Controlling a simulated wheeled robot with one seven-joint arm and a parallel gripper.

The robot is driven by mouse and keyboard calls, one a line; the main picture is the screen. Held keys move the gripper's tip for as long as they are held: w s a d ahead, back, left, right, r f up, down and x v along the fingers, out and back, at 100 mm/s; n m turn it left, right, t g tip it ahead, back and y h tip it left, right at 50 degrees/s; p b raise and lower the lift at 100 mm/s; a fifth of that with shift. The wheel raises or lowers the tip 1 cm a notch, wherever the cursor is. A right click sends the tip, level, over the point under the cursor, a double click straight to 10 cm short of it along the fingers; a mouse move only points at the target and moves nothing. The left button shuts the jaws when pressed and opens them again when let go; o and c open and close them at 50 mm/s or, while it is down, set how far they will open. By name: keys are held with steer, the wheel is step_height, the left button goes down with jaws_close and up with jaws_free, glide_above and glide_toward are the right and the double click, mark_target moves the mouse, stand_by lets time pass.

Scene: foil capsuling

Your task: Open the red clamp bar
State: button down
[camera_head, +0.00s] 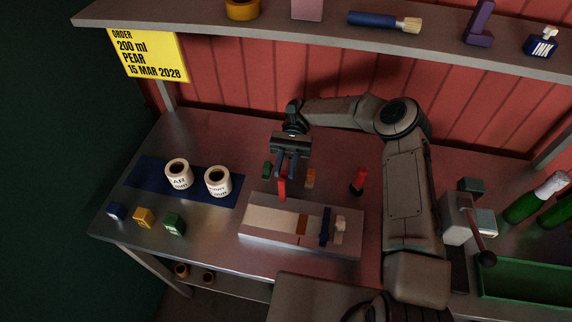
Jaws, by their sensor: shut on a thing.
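The red clamp bar (283,189) stands close to upright at the back edge of a grey fixture block (255,238) on the metal table. My gripper (284,175) points down above the back of the block, with its fingers shut on the upper part of the red bar. The fingers hide the bar's top. The block's upper face carries a long cream strip (268,219), a brown piece (302,225), a dark blue piece (326,226) and a small pale piece (340,225). The bar is not lying across these.
Green (267,170) and orange (310,178) pieces and a red-topped item (359,181) stand behind the block. Two white labelled cups (217,181) stand on a blue mat (146,174) at left. A lever device (458,218) and green tray (520,286) are at right.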

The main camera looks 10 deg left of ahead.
steer(key=shift+w+r, duration=0.1)
steer(key=shift+w, duration=0.3)
steer(key=c, duration=1.2)
jaws_free()
steer(key=shift+w+d, duration=0.1)
steer(key=shift+s, duration=0.2)
steer(key=shift+s+a+t, duration=0.2)
steer(key=shift+s+t, duration=0.1)
steer(key=shift+s, duration=0.2)
